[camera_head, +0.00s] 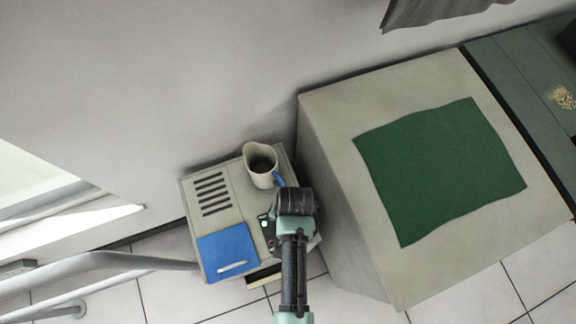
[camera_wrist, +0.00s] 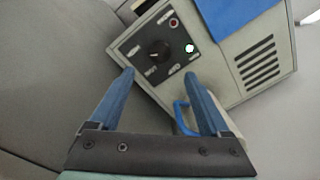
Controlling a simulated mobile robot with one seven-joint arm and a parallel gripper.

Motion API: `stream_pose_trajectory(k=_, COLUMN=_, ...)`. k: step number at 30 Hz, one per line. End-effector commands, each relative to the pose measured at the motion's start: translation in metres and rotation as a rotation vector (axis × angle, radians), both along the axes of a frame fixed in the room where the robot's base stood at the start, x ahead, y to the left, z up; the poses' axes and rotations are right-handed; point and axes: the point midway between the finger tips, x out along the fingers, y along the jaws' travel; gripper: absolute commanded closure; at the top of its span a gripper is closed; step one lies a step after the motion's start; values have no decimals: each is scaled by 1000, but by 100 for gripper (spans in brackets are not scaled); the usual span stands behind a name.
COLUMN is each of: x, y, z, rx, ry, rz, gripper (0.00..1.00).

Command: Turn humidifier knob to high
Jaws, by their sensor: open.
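The humidifier (camera_head: 228,186) is a beige box with dark vent slots and a blue panel on top, standing left of the large cabinet. Its dark control panel is partly hidden by my arm in the head view. In the wrist view the humidifier (camera_wrist: 228,85) shows the control panel with a black knob (camera_wrist: 159,50), white labels around it, a red button and a lit green-white light. The knob's exact setting is too small to read. My gripper (camera_wrist: 160,75) is open and empty, its two blue fingers apart, with the knob just beyond and between the fingertips.
A beige jug (camera_head: 256,160) with a blue handle stands on the humidifier near my gripper; its handle (camera_wrist: 184,118) shows beside the right finger. A large beige cabinet (camera_head: 345,225) with a green cloth (camera_head: 440,170) stands close at right. A grey rail (camera_head: 100,262) runs at left.

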Motion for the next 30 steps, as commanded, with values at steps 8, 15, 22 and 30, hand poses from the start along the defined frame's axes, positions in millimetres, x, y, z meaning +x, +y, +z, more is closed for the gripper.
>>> stream_pose_trajectory(k=8, x=-1, y=-2, z=25, rx=0, ry=0, rz=-1, gripper=20)
stream_pose_trajectory(k=15, x=-1, y=-2, z=27, rx=0, ry=1, rz=-1, gripper=20)
stream_pose_trajectory(k=22, x=-1, y=-2, z=27, rx=0, ry=1, rz=-1, gripper=20)
stream_pose_trajectory(k=30, x=15, y=-2, z=36, rx=-4, ry=-46, rz=6, gripper=20)
